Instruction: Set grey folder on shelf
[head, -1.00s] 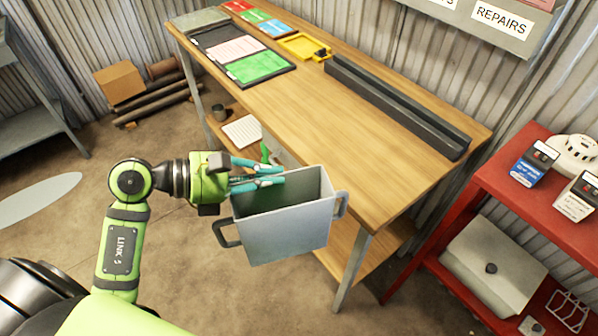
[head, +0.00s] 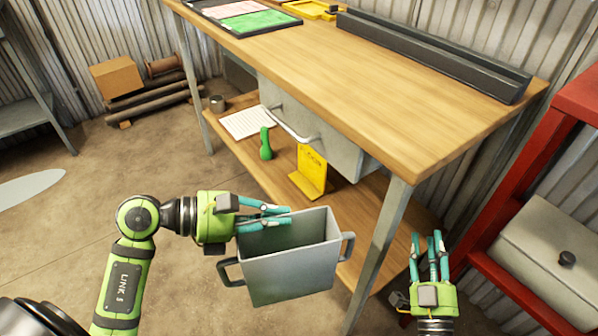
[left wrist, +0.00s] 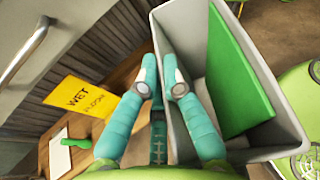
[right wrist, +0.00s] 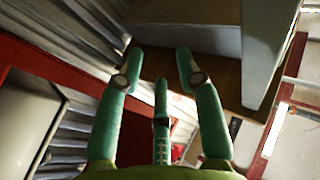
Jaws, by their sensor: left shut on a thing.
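No grey folder is clear in the current views. My left gripper (head: 290,215) is shut on the rim of a grey two-handled bin (head: 292,277), held upright in front of the bench. In the left wrist view, the fingers (left wrist: 163,75) straddle one wall of the bin, and a green flat panel (left wrist: 238,80) stands inside. The wooden lower shelf (head: 352,200) lies under the bench behind the bin. My right gripper (head: 429,245) is open and empty, right of the bench leg; it also shows in the right wrist view (right wrist: 158,65).
A drawer (head: 305,125) hangs under the workbench top (head: 400,90). A red rack (head: 500,200) stands at right.

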